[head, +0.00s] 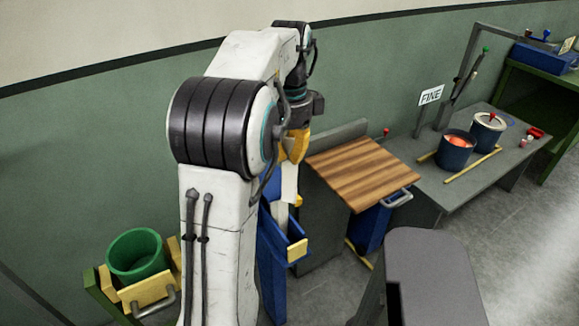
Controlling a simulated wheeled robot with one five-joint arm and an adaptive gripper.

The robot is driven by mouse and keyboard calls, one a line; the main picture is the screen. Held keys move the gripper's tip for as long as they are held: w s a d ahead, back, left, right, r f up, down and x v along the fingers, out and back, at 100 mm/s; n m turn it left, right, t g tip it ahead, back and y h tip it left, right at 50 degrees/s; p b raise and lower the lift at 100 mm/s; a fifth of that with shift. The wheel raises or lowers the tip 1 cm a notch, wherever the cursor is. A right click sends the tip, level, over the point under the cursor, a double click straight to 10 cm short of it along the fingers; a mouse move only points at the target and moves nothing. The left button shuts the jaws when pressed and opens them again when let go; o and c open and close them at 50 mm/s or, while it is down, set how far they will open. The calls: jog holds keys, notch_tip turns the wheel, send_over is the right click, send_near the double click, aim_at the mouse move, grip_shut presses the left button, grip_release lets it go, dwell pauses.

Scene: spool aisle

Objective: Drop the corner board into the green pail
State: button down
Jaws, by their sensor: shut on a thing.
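The green pail (124,262) sits at the lower left of the head view, open side up, in a low holder with yellow blocks around it. My gripper (293,155), with yellow fingers, is right of the upper middle, well to the right of the pail and higher in the picture. It is shut on a pale, narrow piece, which I take as the corner board (290,184), hanging down below the fingers. My arm and the fingers hide part of the board. Its lower end shows just above a blue bin.
The blue bin (271,250) stands behind my arm. A wooden-topped bench (362,173) is right of the gripper. Further right, a grey table (425,187) holds two dark pots and yellow rods. Grey floor is open at the lower right.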

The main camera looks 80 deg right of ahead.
jog(key=shift+r+p, duration=0.55)
jog(key=shift+r, duration=2.45)
